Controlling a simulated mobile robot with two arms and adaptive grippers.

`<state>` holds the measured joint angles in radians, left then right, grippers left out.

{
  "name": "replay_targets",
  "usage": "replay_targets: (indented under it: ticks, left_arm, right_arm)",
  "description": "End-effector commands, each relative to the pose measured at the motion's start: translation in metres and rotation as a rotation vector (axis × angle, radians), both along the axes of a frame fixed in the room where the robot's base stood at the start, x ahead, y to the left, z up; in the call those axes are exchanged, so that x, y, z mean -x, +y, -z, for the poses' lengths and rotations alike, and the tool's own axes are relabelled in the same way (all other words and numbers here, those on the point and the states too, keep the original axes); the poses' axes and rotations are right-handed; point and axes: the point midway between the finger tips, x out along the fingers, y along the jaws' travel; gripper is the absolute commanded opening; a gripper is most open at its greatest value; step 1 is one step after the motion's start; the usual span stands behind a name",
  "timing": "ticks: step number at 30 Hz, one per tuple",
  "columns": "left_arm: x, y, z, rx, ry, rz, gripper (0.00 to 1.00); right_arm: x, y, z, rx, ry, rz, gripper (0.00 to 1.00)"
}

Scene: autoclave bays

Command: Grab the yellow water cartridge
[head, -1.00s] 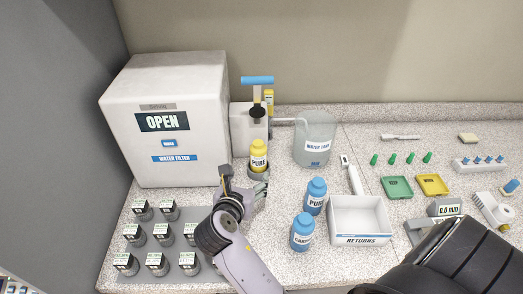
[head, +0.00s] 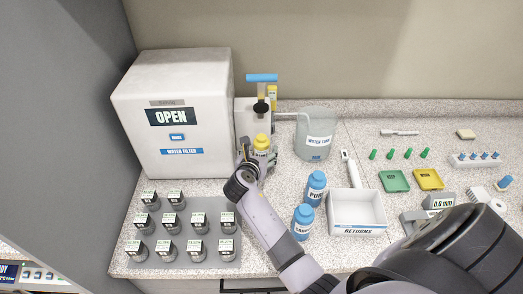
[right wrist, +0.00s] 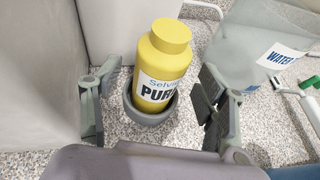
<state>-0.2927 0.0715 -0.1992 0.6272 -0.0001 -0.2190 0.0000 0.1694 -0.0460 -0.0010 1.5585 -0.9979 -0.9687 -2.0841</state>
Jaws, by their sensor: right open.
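The yellow water cartridge (head: 261,142) is a yellow bottle with a white label starting "PUR". It stands in front of the filter's hand pump in the head view. In the right wrist view the cartridge (right wrist: 164,62) sits upright, slightly tilted in the picture, in a round grey holder (right wrist: 148,117). My right gripper (head: 258,163) is just in front of it, partly hiding its lower part and the holder. In the right wrist view my right gripper (right wrist: 158,92) is open, one finger on each side of the cartridge, with gaps showing. My left gripper is not in view.
The white water filter box (head: 172,118) stands close on the left, the clear water tank (head: 315,145) on the right. Two blue bottles (head: 316,187) (head: 303,222) and the returns tray (head: 357,222) are right of my arm. Several small jars (head: 176,225) stand at front left.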

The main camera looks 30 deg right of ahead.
Motion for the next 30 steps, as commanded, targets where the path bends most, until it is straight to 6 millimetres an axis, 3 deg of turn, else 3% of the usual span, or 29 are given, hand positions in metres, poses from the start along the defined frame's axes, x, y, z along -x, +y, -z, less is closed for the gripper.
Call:
replay_targets:
  ticks: [6, 14, 30]
  left_arm:
    - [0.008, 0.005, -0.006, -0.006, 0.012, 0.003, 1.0]
    - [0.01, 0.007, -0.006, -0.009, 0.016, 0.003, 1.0]
    - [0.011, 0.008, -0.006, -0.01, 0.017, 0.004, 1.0]
  right_arm:
    - [-0.017, -0.018, 0.008, 0.002, 0.001, 0.0, 0.67]
    - [-0.019, -0.02, 0.009, 0.0, -0.001, -0.001, 0.67]
    - [-0.019, -0.019, 0.009, 0.001, -0.001, 0.0, 0.32]
